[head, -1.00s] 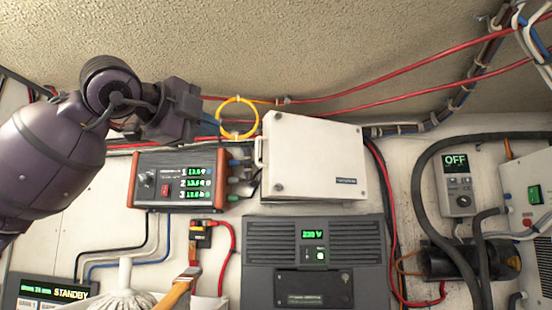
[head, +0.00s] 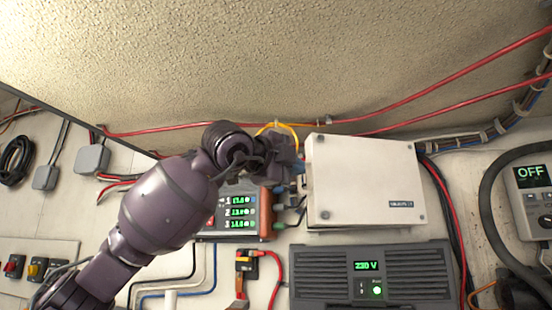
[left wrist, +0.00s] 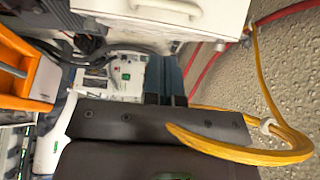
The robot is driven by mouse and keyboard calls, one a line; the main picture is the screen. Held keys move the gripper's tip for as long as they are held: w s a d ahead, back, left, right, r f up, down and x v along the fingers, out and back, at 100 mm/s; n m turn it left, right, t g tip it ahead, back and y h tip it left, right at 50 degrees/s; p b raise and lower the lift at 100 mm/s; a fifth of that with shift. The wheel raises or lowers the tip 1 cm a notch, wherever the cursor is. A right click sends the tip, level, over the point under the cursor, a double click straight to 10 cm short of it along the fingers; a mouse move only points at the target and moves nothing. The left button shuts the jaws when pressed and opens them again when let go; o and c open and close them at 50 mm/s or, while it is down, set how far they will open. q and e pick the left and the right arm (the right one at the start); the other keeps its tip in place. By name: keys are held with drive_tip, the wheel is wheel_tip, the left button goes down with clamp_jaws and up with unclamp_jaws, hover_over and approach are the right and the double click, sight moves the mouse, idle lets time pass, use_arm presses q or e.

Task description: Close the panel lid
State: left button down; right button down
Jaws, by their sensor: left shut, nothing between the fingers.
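The white panel lid (head: 365,180) faces me on the wall, with round screws at its corners and a small label at lower right. I cannot tell for sure how far it stands off its box. My left gripper (head: 299,168) is beside the lid's left edge, its fingers shut and empty. In the left wrist view the shut dark-blue fingers (left wrist: 166,78) point under the lid's white edge (left wrist: 200,18), where the lid's handle (left wrist: 165,8) shows. In the head view the gripper covers the handle area. I cannot tell whether they touch. My right gripper is not in view.
A yellow cable loop (head: 277,127) hangs behind my left gripper; it passes close by in the wrist view. An orange-ended meter box (head: 240,210) is below the gripper. A grey 230 V unit (head: 372,275) is below the lid. Red cables (head: 440,105) run above.

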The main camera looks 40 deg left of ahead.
sight(310, 179)
use_arm(q)
drive_tip(key=w+a, duration=0.2)
drive_tip(key=w, duration=0.1)
drive_tip(key=shift+w+a, duration=0.15)
drive_tip(key=shift+w, duration=0.25)
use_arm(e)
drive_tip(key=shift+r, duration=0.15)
use_arm(q)
drive_tip(key=shift+a+p, duration=0.2)
drive_tip(key=shift+p, duration=0.1)
